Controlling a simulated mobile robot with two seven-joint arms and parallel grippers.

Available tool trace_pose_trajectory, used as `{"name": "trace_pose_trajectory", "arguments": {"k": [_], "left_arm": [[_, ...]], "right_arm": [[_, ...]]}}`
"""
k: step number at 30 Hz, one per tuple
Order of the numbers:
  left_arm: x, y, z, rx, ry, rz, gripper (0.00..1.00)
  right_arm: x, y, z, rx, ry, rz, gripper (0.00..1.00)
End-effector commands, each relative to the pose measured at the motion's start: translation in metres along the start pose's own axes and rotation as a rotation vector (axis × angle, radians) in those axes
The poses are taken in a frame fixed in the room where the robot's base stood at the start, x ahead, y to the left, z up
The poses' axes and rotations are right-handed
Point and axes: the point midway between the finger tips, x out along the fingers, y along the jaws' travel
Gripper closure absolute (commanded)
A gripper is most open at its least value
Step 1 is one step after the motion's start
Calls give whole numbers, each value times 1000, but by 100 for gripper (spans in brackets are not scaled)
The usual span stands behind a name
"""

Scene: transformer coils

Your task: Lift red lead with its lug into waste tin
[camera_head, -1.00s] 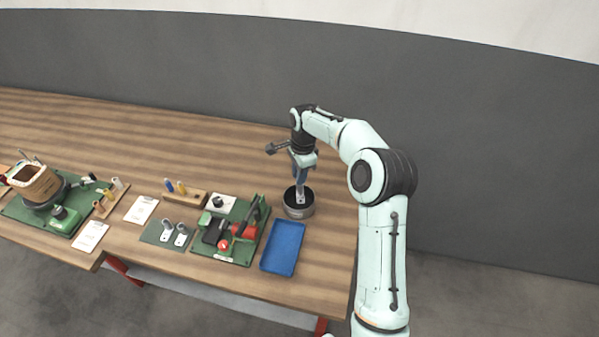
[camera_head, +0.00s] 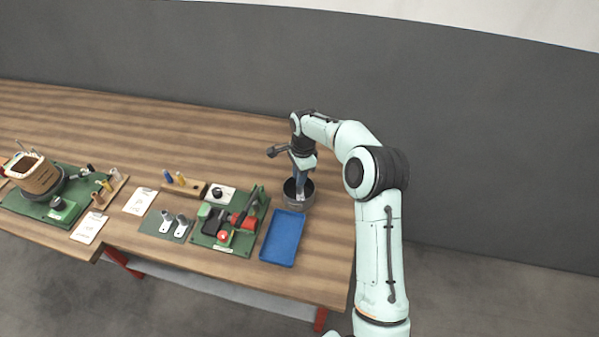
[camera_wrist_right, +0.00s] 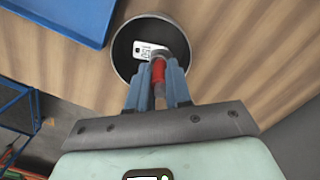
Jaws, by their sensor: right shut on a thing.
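My right gripper (camera_wrist_right: 157,92) is shut on the red lead (camera_wrist_right: 158,72) in the right wrist view. Its blue fingers sit on either side of the red part. A pale lug (camera_wrist_right: 146,49) with dark marks shows past the fingertips, over the dark inside of the round waste tin (camera_wrist_right: 119,58). In the head view the tin (camera_head: 308,202) stands on the table, with the right gripper (camera_head: 301,192) pointing down into its mouth. I cannot tell whether the lug touches the tin's bottom. My left gripper is not in view.
A blue tray (camera_head: 283,238) lies just in front of the tin. Left of it are a green board (camera_head: 208,238) with red and black parts, a grey mat (camera_head: 152,229) with two lugs, and a coil (camera_head: 38,178) on another green board. The table behind is mostly clear.

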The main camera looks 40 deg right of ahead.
Motion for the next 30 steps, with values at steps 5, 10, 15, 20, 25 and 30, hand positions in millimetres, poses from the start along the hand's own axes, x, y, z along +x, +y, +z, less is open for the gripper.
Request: {"name": "trace_pose_trajectory", "arguments": {"k": [5, 10, 15, 20, 25, 30], "left_arm": [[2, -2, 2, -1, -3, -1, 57], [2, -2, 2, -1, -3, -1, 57], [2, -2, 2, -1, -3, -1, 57], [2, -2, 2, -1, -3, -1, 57], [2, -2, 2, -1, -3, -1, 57], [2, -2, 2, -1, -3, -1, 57]], "right_arm": [[8, 0, -1, 0, 0, 1, 100], [9, 0, -1, 0, 0, 0, 100], [8, 0, -1, 0, 0, 0, 75], [8, 0, -1, 0, 1, 0, 51], [8, 0, -1, 0, 1, 0, 38], [8, 0, -1, 0, 1, 1, 30]]}}
